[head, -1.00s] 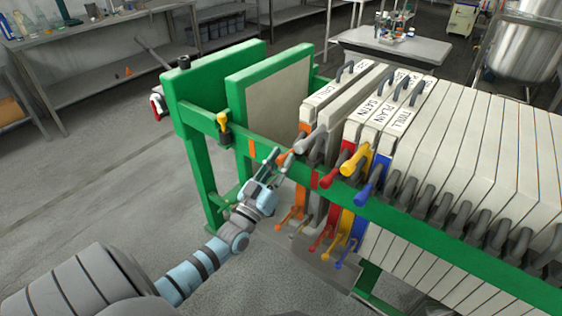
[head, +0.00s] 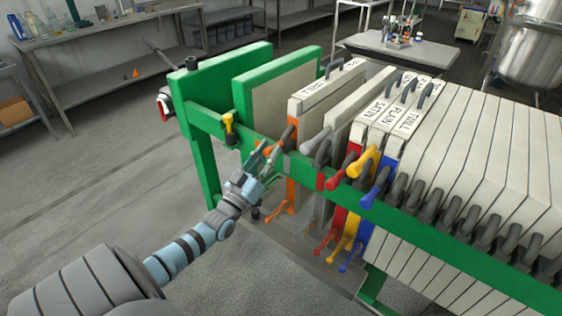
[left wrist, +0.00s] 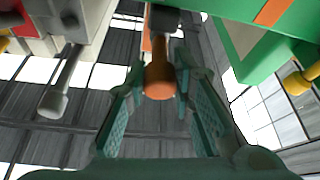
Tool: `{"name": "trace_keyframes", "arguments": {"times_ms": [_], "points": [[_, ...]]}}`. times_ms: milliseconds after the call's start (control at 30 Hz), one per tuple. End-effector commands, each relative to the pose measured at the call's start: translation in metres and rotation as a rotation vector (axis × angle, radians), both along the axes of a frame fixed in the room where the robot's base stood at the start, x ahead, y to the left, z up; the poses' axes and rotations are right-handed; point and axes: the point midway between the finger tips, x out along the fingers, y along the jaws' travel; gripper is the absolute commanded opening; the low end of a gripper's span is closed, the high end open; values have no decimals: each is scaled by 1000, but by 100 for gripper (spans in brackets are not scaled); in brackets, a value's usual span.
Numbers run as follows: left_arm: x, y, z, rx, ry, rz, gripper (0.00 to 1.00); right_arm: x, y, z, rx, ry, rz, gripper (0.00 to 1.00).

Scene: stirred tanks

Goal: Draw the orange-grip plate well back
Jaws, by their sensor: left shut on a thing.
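The orange-grip plate (head: 296,107) is a pale slab with an orange edge strip, standing upright in the green press frame. A gap separates it from the grey-grip plate (head: 338,136) on its right, and another from the green-rimmed plate (head: 285,90) on its left. My left gripper (head: 262,160) is shut on the plate's orange grip at the side rail. In the left wrist view the orange grip (left wrist: 159,76) lies between the two fingers. My right gripper is not in view.
Red (head: 334,184), yellow (head: 362,163) and blue (head: 373,196) grips stick out further right, before a tight stack of pale plates. The green side rail (head: 420,222) runs along the front. A metal drip tray (head: 320,262) lies below. Floor at left is clear.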

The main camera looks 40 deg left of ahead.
Motion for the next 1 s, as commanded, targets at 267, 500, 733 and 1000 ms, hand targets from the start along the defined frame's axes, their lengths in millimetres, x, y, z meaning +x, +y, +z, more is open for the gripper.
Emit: {"name": "trace_keyframes", "arguments": {"times_ms": [267,500,733,1000], "points": [[-1,50,-1,3,-4,1,0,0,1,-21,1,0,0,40],[-2,81,-1,1,-5,0,0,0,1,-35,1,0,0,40],[-2,95,0,0,-4,1,0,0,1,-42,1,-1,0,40],[-2,98,1,-2,-3,0,0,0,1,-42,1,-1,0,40]]}}
